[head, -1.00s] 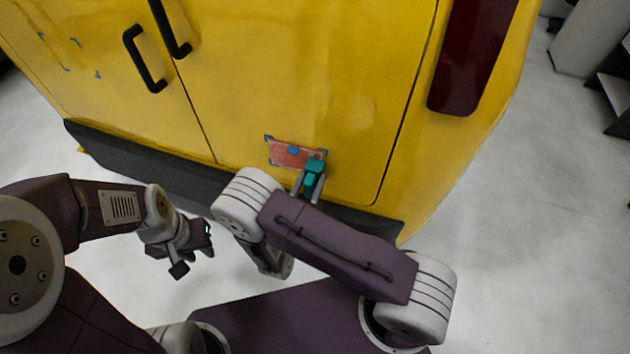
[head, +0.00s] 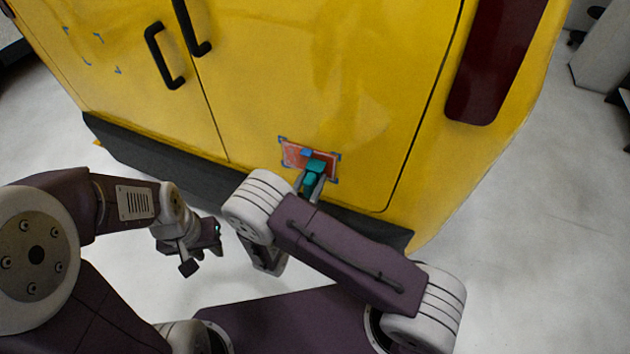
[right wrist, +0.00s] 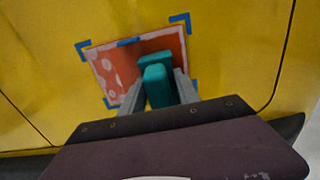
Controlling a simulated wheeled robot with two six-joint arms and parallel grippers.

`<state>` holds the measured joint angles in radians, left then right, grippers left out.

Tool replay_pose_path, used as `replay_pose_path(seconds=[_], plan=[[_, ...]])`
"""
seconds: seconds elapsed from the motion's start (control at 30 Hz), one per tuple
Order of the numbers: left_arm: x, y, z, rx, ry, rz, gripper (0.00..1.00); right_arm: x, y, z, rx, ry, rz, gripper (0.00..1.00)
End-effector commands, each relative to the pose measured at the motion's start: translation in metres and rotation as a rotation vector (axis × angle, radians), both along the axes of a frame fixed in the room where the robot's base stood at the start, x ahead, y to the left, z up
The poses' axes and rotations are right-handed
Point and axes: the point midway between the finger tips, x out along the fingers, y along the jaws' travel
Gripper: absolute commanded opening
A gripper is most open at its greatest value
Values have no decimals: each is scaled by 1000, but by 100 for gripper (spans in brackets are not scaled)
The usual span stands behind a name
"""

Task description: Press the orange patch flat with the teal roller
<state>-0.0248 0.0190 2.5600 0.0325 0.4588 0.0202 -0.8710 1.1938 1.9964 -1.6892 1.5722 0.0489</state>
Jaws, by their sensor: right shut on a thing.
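The orange patch (head: 296,158) is on the lower part of the yellow door, with blue corner marks around it. In the right wrist view, the patch (right wrist: 112,72) shows pale blotches on its left part, and a small blue piece sits at its top edge. My right gripper (head: 312,182) is shut on the teal roller (head: 316,166). The roller (right wrist: 155,68) lies in front of the patch's middle and hides part of it; whether it touches is unclear. My left gripper (head: 203,250) hangs empty, away from the door; its jaw opening is unclear.
The yellow doors (head: 290,60) carry black handles (head: 164,58). A dark bumper (head: 150,160) runs below them. A dark red lamp (head: 495,65) is at the right. More blue corner marks (head: 98,37) are at upper left. Open floor (head: 530,250) lies to the right.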

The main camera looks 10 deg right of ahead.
Motion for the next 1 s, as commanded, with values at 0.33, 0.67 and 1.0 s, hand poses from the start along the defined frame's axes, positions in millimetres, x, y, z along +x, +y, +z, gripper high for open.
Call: replay_pose_path(seconds=[0.33, 0.67, 1.0], plan=[[0, 0, -3, 0, 0, 0, 29, 4, 7, 0, 2, -2, -1, 5], [0, 0, -6, 0, 0, 0, 29, 11, 19, 1, 0, -1, 0, 5], [0, 0, -9, 0, 0, 0, 29, 15, 24, 0, 2, -2, 0, 5]])
